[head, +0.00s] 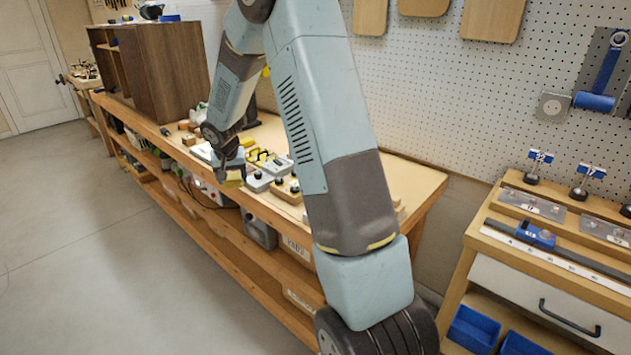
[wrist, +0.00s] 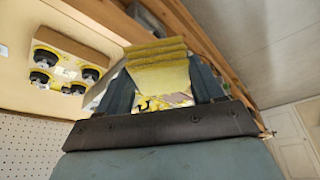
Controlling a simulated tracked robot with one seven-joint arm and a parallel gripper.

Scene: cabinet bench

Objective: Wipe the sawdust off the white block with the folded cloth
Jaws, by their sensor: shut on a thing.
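My gripper (head: 232,172) is shut on the folded yellow cloth (head: 233,181) at the front edge of the bench. In the wrist view the cloth (wrist: 160,72) is pinched between both fingers of my gripper (wrist: 160,88), its layered folds pointing away from the palm. A whitish flat piece (head: 202,152) lies on the bench left of the gripper, partly hidden by my arm. I cannot tell for sure that it is the white block, and no sawdust can be made out. In the wrist view a pale edge shows beside the left finger, mostly hidden.
Grey and yellow fittings (head: 262,180) stand on the bench (head: 408,180) right of the gripper. A wooden block with black knobs (wrist: 68,65) shows in the wrist view. A brown cabinet (head: 165,70) stands at the bench's far end. The floor (head: 90,230) in front is clear.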

